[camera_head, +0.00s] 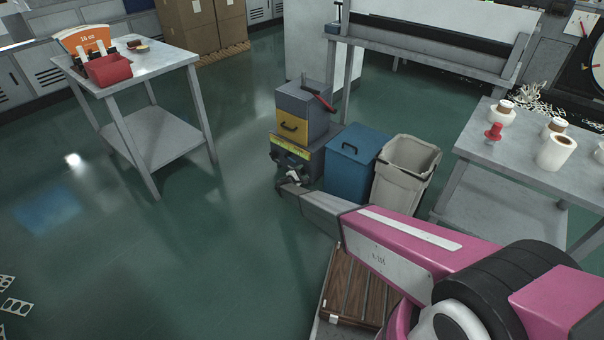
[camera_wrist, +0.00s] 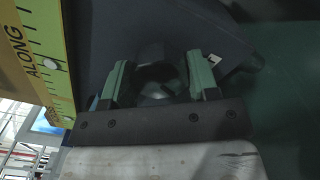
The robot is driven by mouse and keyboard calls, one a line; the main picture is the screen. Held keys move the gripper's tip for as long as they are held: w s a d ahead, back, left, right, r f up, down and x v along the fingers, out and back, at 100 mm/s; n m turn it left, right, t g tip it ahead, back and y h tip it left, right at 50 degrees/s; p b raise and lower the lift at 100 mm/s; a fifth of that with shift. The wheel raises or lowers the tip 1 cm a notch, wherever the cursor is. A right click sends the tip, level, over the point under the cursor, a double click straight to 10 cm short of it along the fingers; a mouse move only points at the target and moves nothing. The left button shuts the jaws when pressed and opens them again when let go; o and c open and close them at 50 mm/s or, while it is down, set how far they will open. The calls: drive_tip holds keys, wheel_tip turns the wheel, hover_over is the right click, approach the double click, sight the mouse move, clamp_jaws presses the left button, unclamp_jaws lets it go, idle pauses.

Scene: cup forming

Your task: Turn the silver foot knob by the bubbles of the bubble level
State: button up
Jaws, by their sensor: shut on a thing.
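In the wrist view the two green fingers of my gripper (camera_wrist: 158,80) stand either side of a dark, shiny rounded foot knob (camera_wrist: 157,88), and the gripper is shut on it. The knob is in deep shadow, so its silver colour and its turn are hard to tell. The yellow-green bubble level (camera_wrist: 47,62), marked ALONG, runs along the upper left, with a small pale round spot that may be a bubble window. In the head view the level (camera_head: 290,150) is a thin strip on the low dark unit, where my arm reaches. The bubbles are too small to read there.
A blue bin (camera_head: 352,160) and a grey open bin (camera_head: 404,172) stand to the right. The green floor (camera_head: 210,240) to the left is clear.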

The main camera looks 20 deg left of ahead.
drive_tip(key=shift+s, duration=0.1)
drive_tip(key=o, duration=0.9)
drive_tip(key=v, duration=1)
drive_tip(key=shift+s+a+f, duration=0.1)
drive_tip(key=shift+s+a, duration=0.05)
drive_tip(key=shift+s, duration=0.2)
